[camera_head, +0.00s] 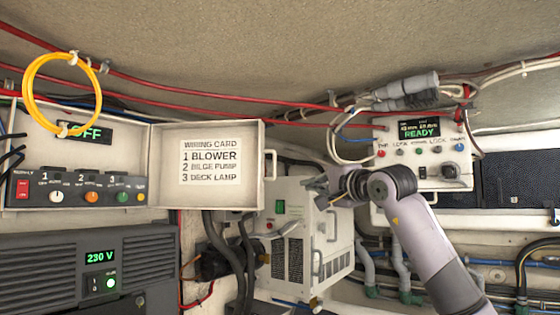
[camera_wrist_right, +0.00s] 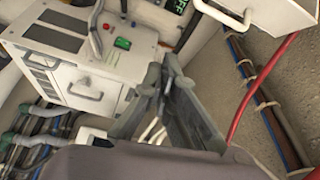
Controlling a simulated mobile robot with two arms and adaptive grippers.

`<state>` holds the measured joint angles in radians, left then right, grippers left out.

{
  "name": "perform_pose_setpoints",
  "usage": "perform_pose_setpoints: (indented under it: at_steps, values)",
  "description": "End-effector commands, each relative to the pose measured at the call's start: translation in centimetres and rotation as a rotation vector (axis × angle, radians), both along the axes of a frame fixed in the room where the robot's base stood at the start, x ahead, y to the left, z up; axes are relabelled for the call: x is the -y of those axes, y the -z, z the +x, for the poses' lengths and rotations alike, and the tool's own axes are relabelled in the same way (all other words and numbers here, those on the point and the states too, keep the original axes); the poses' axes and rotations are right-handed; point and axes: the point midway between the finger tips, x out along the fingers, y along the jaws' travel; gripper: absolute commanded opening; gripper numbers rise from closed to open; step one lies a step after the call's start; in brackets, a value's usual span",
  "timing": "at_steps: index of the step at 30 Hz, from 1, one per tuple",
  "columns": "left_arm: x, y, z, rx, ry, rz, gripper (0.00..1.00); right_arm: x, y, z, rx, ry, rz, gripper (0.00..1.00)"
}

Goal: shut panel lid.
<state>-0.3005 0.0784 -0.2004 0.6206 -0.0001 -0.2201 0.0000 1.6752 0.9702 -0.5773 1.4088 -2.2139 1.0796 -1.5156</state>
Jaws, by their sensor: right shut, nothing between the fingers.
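The white panel lid (camera_head: 231,137) stands swung open to the right of the switch panel (camera_head: 75,165). Its inside carries the wiring card (camera_head: 211,163), and a handle (camera_head: 270,165) sits at its right edge. In the right wrist view, a pale box edge with a handle, probably the lid (camera_wrist_right: 275,12), shows at the top right. My right gripper (camera_head: 316,187) is shut and empty, right of the lid's handle and apart from it. Its fingers (camera_wrist_right: 160,72) also show in the right wrist view. My left gripper is not in view.
A white box with a green switch (camera_head: 300,240) lies behind and below my right gripper. A control box reading READY (camera_head: 425,150) hangs at the right. A yellow cable loop (camera_head: 28,85) hangs over the panel's top left. A dark 230 V unit (camera_head: 60,275) stands below.

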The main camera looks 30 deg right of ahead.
Motion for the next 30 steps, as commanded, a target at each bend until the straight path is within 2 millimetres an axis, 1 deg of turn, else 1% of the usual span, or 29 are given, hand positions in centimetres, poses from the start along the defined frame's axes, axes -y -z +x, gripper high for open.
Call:
perform_pose_setpoints:
  at_steps: [1,3,6,8,11,14,21,25,27,30]
  values:
    - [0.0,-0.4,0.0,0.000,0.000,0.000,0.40,-0.5,-2.2,-1.1,-0.002,-0.009,0.056,0.00]
    - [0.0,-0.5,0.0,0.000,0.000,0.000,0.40,-0.8,-3.5,-2.1,-0.015,-0.016,0.114,0.00]
    - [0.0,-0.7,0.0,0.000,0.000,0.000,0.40,-1.1,-4.4,-2.8,-0.027,-0.022,0.157,0.00]
    - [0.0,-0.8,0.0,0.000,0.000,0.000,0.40,-1.1,-4.6,-2.6,-0.031,-0.022,0.165,0.00]
    - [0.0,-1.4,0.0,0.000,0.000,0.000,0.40,-1.1,-4.6,-1.5,-0.034,-0.023,0.166,0.00]
    - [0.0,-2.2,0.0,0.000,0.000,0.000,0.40,-1.1,-4.7,0.3,-0.034,-0.022,0.165,0.00]
    - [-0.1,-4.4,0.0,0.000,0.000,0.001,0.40,-1.0,-4.7,5.1,-0.035,-0.022,0.164,0.00]
    - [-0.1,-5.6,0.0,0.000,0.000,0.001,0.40,-0.9,-4.7,7.4,-0.034,-0.022,0.163,0.00]
    - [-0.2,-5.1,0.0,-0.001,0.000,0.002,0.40,-1.7,-4.4,6.5,-0.030,-0.022,0.158,0.00]
    - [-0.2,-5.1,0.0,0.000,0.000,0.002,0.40,-2.6,-4.4,5.8,-0.029,-0.021,0.157,0.00]
